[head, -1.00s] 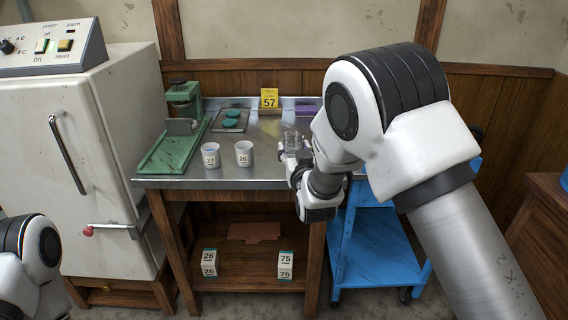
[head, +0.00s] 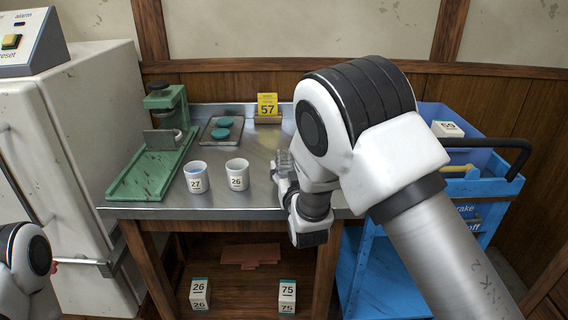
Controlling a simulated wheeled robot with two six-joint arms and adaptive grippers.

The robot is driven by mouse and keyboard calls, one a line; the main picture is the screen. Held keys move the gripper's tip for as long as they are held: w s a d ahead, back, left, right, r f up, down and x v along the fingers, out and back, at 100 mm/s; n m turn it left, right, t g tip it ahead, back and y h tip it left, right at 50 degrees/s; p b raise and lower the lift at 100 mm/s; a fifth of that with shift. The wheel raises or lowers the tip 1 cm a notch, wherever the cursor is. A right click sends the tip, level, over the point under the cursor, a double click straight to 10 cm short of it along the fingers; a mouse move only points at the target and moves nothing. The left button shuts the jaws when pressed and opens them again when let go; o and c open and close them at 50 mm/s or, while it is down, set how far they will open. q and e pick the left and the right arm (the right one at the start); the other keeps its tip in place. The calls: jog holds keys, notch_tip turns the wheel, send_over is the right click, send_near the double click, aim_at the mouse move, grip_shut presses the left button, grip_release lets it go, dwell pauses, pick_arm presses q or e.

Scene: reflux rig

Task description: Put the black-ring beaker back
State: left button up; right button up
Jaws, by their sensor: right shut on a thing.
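My right gripper (head: 283,184) is over the right part of the steel table (head: 258,148). It is shut on a clear glass beaker (head: 284,160), which shows just beyond the fingers. My right arm hides part of the beaker and the table behind it. A black ring cannot be made out at this size. My left arm shows only at the lower left edge; its gripper is out of view.
White cups 27 (head: 196,178) and 26 (head: 237,175) stand left of the gripper. A blue cart (head: 385,255) stands at right.

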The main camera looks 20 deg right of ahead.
jog(key=shift+w+f, duration=0.35)
jog(key=shift+w, duration=0.1)
jog(key=shift+c, duration=0.7)
jog(key=shift+s+r, duration=0.45)
jog(key=shift+s+f, duration=0.1)
jog(key=shift+f, duration=0.25)
jog(key=o, duration=1.4)
jog(key=shift+w+f, duration=0.1)
jog(key=shift+w, duration=0.15)
jog(key=shift+o, duration=0.2)
jog(key=shift+s, duration=0.15)
